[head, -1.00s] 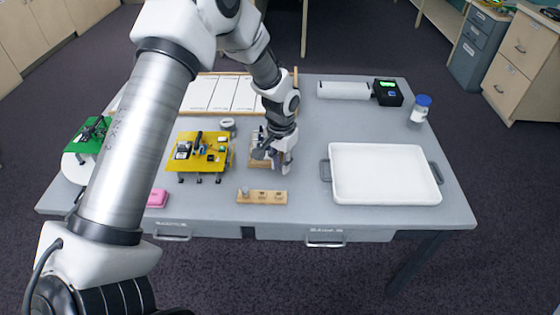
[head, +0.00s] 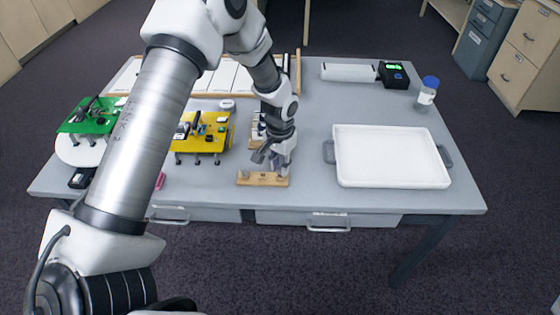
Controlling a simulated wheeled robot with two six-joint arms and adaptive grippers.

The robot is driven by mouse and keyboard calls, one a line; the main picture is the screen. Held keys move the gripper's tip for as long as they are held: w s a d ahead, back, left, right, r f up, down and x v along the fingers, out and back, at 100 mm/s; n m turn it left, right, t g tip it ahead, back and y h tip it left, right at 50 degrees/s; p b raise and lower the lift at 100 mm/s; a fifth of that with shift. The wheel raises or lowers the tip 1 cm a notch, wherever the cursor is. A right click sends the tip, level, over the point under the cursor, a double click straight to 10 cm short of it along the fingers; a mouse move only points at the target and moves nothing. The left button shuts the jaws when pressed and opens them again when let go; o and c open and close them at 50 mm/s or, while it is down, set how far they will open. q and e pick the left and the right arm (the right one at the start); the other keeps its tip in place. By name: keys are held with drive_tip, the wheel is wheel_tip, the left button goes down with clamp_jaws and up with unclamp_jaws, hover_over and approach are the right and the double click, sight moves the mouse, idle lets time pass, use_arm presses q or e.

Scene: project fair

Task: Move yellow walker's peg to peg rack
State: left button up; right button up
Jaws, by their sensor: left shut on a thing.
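The yellow walker (head: 188,146), a yellow plate on short legs carrying small dark and white parts, stands left of centre on the table. The peg rack (head: 262,183), a small wooden bar, lies near the front edge. A small light peg (head: 244,174) shows at its left end. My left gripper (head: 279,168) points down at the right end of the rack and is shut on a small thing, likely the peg. The fingers mostly hide it, and I cannot tell whether it touches the rack. My right gripper is out of view.
A green walker (head: 82,121) stands on the left beside a black box (head: 82,178). A wooden holder (head: 256,132) is partly hidden behind my arm. A white tray (head: 390,181) fills the right. A blue-capped jar (head: 428,91) stands behind it. The table between rack and tray is clear.

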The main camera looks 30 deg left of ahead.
use_arm(q)
drive_tip(key=shift+r+p, duration=0.1)
drive_tip(key=shift+p, duration=0.3)
drive_tip(key=shift+f, duration=0.2)
idle(0.5)
drive_tip(key=shift+f, duration=0.5)
idle(0.5)
drive_tip(key=shift+f+p, duration=0.35)
idle(1.0)
drive_tip(key=o, duration=0.9)
